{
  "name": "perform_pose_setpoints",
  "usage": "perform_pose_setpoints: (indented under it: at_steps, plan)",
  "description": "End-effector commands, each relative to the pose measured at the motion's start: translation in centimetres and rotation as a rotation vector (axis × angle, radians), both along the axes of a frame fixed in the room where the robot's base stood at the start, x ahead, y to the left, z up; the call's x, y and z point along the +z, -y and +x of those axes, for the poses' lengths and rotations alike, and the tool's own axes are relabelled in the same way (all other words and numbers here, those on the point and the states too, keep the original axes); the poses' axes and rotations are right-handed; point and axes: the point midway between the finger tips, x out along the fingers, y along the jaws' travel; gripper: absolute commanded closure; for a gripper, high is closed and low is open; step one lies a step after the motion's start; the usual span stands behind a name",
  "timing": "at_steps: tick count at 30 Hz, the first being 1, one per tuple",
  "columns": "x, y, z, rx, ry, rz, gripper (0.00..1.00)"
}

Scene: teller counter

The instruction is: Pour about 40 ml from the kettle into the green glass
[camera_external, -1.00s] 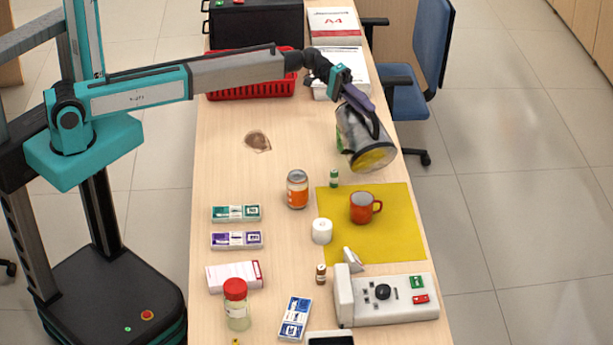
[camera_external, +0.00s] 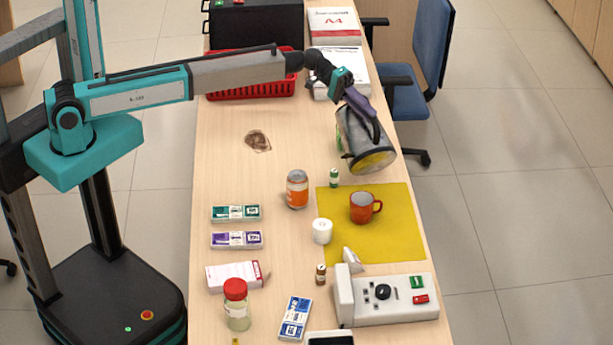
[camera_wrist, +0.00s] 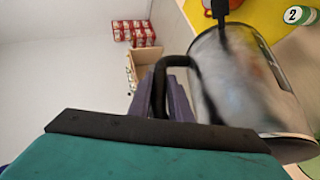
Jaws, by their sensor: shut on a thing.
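My gripper (camera_external: 362,104) is shut on the dark handle of the kettle (camera_external: 357,132) and holds it above the right part of the counter. The kettle is a clear and grey jug, strongly tilted, with one round end facing down and right. In the wrist view the purple fingers of my gripper (camera_wrist: 174,92) grip the black handle beside the kettle's shiny body (camera_wrist: 235,75). The green glass is not clearly seen; the kettle covers the counter behind it. I cannot tell whether liquid is leaving the kettle.
An orange-red mug (camera_external: 361,208) stands on the yellow mat (camera_external: 400,240). A red basket (camera_external: 250,88) is at the back. The counter's left middle is mostly clear.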

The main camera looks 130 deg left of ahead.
Motion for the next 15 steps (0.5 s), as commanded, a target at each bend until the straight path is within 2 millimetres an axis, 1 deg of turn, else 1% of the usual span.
perform_pose_setpoints:
  at_steps: [1,15]
  plan:
    - [0.34,-0.02,0.05,0.001,0.005,0.000,1.00]
    - [0.11,0.30,0.57,-0.001,-0.031,0.021,1.00]
